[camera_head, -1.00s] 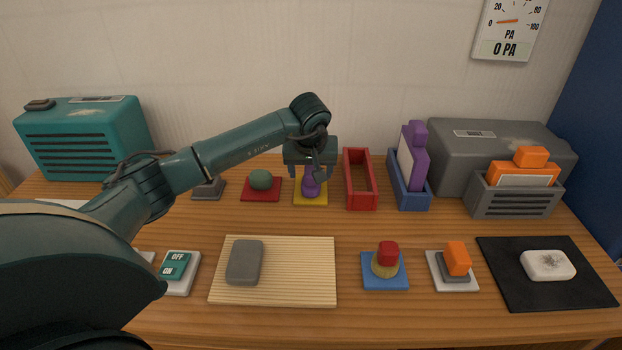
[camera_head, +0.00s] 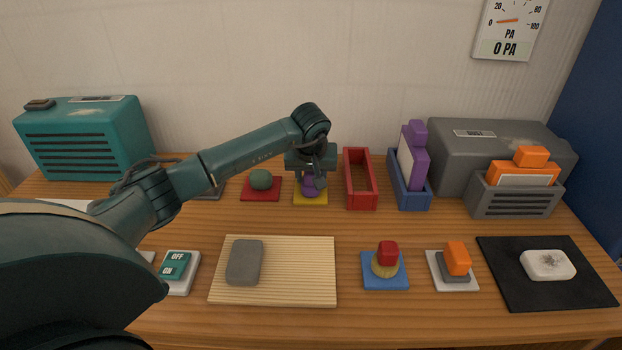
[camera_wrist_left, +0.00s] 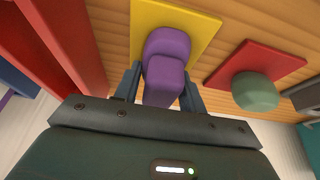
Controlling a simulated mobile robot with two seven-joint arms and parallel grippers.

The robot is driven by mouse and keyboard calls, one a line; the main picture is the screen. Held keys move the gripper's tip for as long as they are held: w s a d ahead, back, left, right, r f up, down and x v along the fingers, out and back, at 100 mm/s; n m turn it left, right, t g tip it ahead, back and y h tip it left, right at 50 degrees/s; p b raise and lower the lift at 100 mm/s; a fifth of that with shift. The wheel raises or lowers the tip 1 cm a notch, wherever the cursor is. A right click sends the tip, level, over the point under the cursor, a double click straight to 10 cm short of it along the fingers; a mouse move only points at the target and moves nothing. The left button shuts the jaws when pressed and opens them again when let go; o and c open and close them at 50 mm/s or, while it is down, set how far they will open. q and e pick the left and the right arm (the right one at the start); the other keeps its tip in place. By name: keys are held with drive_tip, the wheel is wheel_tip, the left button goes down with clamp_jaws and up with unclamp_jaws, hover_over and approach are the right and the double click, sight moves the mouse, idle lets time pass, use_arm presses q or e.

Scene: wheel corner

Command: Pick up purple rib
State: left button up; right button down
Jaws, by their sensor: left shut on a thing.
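The purple rib (camera_head: 309,188) stands over the yellow mat (camera_head: 311,200), partly hidden by my gripper in the head view. My left gripper (camera_head: 312,183) reaches down over it from above. In the left wrist view the purple rib (camera_wrist_left: 166,62) sits between the two fingers of my left gripper (camera_wrist_left: 160,88), which is shut on it. The yellow mat (camera_wrist_left: 205,30) lies behind the rib there; whether the rib touches it I cannot tell. My right gripper is not in view.
A green rounded piece (camera_head: 261,179) on a red mat (camera_head: 247,195) is just left. An empty red tray (camera_head: 372,206) stands close on the right, then a blue holder (camera_head: 412,204) with a purple-handled piece (camera_head: 416,160). A ribbed beige board (camera_head: 300,285) lies in front.

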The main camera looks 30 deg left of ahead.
use_arm(q)
drive_tip(key=shift+r, duration=0.1)
drive_tip(key=shift+c, duration=0.4)
wheel_tip(320, 180, up, 10)
drive_tip(key=shift+f, duration=0.1)
